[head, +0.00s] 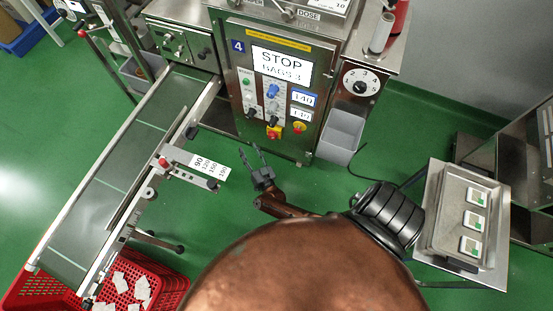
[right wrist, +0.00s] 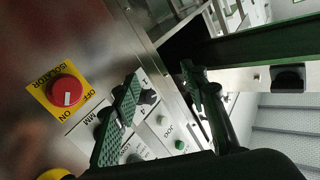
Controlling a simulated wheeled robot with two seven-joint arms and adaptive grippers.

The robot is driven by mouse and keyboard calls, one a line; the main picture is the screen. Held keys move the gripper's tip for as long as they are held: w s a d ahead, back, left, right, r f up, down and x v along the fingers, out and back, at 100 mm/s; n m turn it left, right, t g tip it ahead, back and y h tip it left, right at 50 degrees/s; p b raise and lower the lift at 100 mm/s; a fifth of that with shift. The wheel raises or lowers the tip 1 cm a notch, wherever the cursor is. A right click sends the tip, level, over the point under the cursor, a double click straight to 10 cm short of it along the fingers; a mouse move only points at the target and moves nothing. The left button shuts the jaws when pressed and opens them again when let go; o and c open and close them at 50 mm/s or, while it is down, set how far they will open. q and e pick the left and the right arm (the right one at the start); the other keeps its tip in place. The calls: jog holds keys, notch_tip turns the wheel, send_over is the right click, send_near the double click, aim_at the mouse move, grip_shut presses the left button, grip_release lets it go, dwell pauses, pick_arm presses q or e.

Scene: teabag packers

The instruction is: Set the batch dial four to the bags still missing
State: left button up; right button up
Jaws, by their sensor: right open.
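Packer 4's control panel (head: 275,90) carries a blue 4 plate, and its screen (head: 281,66) reads STOP, BAGS 3. A round white dial (head: 361,83) with a dark centre knob and numerals stands right of the panel; I cannot tell where its pointer is set. My right gripper (head: 251,151) is open and empty, in front of the panel's lower part and away from the dial. In the right wrist view its two fingers (right wrist: 163,104) are apart over the panel, and the dial is not identifiable there. My left gripper is not in view.
A red ISOLATOR knob (right wrist: 67,91) shows left of the fingers. A metal tray (head: 437,235) with three bags stands at right. A conveyor (head: 110,165) runs at left, with a red crate (head: 175,291) of bags below.

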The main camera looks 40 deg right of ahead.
pick_arm(q)
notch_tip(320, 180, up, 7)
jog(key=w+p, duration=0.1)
jog(key=p, duration=0.4)
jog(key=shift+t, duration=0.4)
pick_arm(e)
jog(key=s+a+f+n+g+y, duration=0.1)
jog(key=s+f+n+g+y, duration=0.1)
jog(key=s+f, duration=0.5)
jog(key=s+a+f+n+g+y, duration=0.1)
jog(key=s+f+n+g+y, duration=0.2)
jog(key=s+f, duration=0.3)
jog(key=s+g, duration=0.1)
jog(key=s, duration=0.4)
jog(key=shift+s+a+f, duration=0.2)
jog(key=shift+a+f, duration=0.2)
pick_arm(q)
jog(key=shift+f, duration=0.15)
